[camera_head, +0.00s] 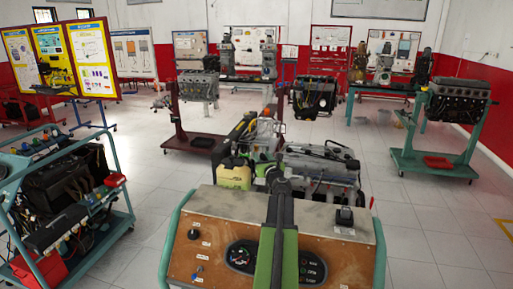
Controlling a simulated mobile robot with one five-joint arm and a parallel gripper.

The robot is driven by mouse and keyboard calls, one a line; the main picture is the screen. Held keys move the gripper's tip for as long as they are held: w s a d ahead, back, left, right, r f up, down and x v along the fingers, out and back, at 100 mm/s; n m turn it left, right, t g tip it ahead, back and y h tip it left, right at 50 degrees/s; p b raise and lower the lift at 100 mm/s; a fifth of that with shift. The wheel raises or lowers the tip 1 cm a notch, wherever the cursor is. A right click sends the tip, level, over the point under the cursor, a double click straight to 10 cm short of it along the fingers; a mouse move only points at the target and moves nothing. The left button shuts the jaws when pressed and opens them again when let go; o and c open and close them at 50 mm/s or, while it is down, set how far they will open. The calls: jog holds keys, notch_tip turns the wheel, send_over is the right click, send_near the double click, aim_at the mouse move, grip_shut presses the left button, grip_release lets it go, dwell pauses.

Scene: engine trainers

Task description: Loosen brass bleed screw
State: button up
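No brass bleed screw can be made out; at this distance it is too small or hidden. The nearest engine trainer has a brown control panel (215,250) with gauges, and its engine (325,165) stands just behind the panel. A green and black bar, which looks like my arm, rises from the bottom centre in front of the panel and covers part of the panel and the engine. I cannot make out any gripper fingers.
A green-framed trainer (125,195) stands close on the left. An engine on a green stand (435,160) is at the right, and a red stand (185,142) is behind. Poster boards (93,55) stand at the left. The tiled floor (420,235) is clear at the right.

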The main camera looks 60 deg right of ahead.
aim_at(257, 146)
jog(key=x, duration=1.1)
jog(key=shift+s+d, duration=0.15)
jog(key=shift+d, duration=0.05)
grip_shut()
